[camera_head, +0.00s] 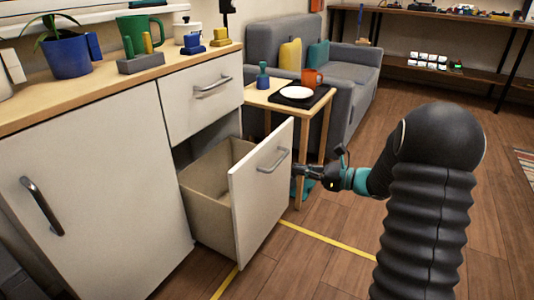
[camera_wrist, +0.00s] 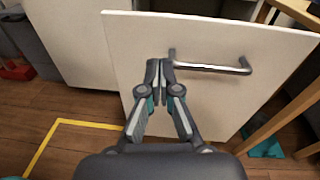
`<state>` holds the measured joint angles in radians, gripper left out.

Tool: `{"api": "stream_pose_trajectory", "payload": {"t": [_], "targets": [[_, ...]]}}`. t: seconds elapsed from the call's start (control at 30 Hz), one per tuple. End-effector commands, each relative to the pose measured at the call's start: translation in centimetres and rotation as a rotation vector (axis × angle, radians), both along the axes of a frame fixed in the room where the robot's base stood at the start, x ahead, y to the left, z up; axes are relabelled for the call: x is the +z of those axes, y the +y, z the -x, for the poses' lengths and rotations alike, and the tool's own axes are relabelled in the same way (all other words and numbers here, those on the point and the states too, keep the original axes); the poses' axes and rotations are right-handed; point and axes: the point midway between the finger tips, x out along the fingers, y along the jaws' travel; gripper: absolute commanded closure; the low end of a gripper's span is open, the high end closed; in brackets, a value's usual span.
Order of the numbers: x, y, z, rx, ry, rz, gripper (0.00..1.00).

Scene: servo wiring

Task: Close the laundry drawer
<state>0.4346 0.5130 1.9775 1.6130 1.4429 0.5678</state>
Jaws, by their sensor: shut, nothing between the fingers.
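The laundry drawer (camera_head: 253,205) is the lower drawer of the white cabinet and stands pulled well out. Its inside looks empty where I can see it. Its white front (camera_wrist: 215,107) carries a metal bar handle (camera_wrist: 210,67), which also shows in the head view (camera_head: 273,160). My gripper (camera_wrist: 159,63) is shut and empty, with its fingertips in front of the drawer front, just left of the handle's left end. In the head view my gripper (camera_head: 298,170) is close to the handle. I cannot tell whether the fingertips touch the front.
The upper drawer (camera_head: 200,95) and the cabinet door (camera_head: 95,190) are closed. A small wooden side table (camera_head: 262,98) with a plate and mug stands right behind the drawer. A yellow line (camera_head: 328,241) crosses the open wooden floor.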

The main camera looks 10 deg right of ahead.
Motion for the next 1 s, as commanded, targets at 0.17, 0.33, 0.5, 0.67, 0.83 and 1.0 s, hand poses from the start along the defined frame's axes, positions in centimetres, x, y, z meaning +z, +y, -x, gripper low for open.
{"api": "stream_pose_trajectory", "payload": {"t": [0.17,0.33,0.5,0.67,0.83,1.0], "targets": [[-0.9,-2.3,-1.9,-0.075,0.026,-0.097,1.00],[-1.1,-1.9,-2.7,-0.086,0.030,-0.114,1.00],[-1.2,0.4,-4.2,-0.082,0.028,-0.111,1.00],[-1.1,2.8,-6.0,-0.083,0.027,-0.111,1.00],[-1.1,5.4,-7.8,-0.083,0.028,-0.112,1.00],[-1.1,7.4,-9.3,-0.083,0.029,-0.111,1.00]]}}
